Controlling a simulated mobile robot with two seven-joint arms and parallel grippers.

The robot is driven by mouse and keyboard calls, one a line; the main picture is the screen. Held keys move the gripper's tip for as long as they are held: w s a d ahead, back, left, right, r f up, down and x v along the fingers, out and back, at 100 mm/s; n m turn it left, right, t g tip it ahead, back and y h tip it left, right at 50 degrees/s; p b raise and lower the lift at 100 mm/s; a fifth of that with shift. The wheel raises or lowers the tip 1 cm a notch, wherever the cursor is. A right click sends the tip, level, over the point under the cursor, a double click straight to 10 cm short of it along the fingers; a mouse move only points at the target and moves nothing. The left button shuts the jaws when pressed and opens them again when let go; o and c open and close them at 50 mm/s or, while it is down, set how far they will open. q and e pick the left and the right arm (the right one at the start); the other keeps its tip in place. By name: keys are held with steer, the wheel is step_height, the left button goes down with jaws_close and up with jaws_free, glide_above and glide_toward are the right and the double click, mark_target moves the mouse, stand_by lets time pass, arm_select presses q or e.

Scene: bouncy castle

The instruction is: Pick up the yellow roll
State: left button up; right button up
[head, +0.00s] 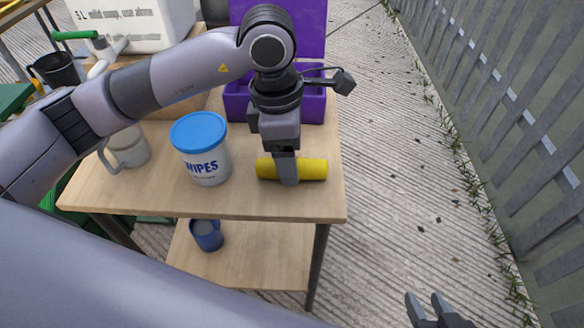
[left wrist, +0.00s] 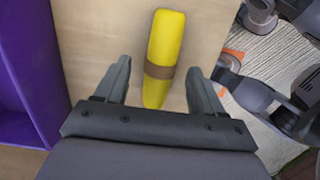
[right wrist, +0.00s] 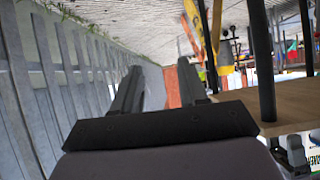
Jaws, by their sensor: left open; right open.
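The yellow roll (head: 313,169) lies on its side on the wooden table near the front right corner. In the left wrist view the roll (left wrist: 165,45) shows a brown band around it. My left gripper (head: 287,172) is above the roll and points down, its finger hiding the roll's middle in the head view. In the left wrist view my left gripper (left wrist: 160,80) is open, with the roll's near end between its fingers and a gap on each side. My right gripper (head: 430,302) is open and empty, off the table at the lower right; it also shows in the right wrist view (right wrist: 158,80).
A wipes tub (head: 203,160) with a blue lid stands left of the roll. A pale mug (head: 128,148) is farther left. A purple bin (head: 310,108) stands behind the roll. A blue cup (head: 207,236) is on the lower shelf. Right of the table is open ground, then a fence (head: 500,100).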

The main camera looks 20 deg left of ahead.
arm_select(q)
steer(key=shift+d+f, duration=0.15)
steer(key=shift+f, duration=0.7)
steer(key=c, duration=1.1)
steer(key=shift+r, duration=0.1)
steer(key=shift+c, duration=0.2)
